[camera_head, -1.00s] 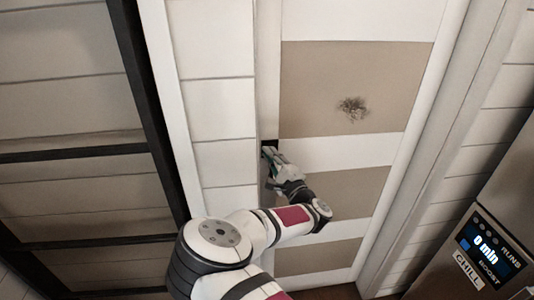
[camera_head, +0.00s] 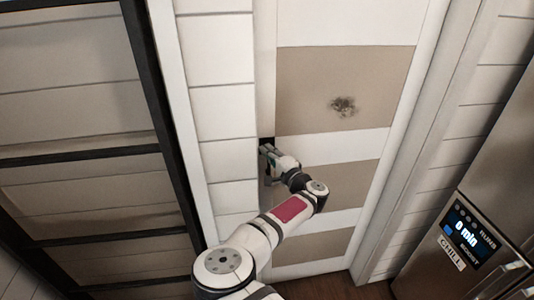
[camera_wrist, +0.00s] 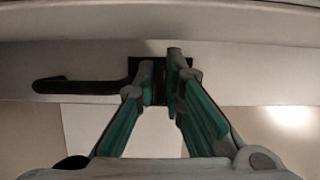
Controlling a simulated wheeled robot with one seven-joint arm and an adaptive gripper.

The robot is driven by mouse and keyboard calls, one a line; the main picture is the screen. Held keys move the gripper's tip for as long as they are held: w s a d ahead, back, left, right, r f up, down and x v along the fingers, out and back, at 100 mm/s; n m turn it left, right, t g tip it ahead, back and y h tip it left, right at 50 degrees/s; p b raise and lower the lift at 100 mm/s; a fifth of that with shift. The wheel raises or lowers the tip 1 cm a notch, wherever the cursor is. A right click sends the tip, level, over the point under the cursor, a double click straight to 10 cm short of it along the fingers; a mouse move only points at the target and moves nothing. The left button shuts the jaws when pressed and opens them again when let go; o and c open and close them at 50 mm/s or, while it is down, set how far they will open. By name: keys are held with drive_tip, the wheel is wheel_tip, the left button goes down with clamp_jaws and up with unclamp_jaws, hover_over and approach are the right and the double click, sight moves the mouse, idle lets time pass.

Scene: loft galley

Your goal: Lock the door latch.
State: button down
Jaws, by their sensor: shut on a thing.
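The white and tan striped door (camera_head: 345,60) stands in front of me and looks shut. Its dark latch plate (camera_head: 266,142) is at the door's left edge, mostly covered by my gripper (camera_head: 267,161) in the head view. In the wrist view, a black lever handle (camera_wrist: 85,87) runs left from the dark plate. My gripper (camera_wrist: 161,72) has its two green-padded fingers at this plate, one on each side of a small dark latch piece (camera_wrist: 160,82), shut on it. The piece is largely hidden, so its angle cannot be told.
A black-framed panel (camera_head: 160,130) is on the left, beside white plank wall (camera_head: 222,100). A steel appliance with a lit display (camera_head: 466,232) stands at the lower right. The door face right of my arm is clear, with a dark smudge (camera_head: 343,106).

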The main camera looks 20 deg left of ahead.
drive_tip(key=shift+f, duration=0.1)
drive_tip(key=c, duration=1.7)
unclamp_jaws()
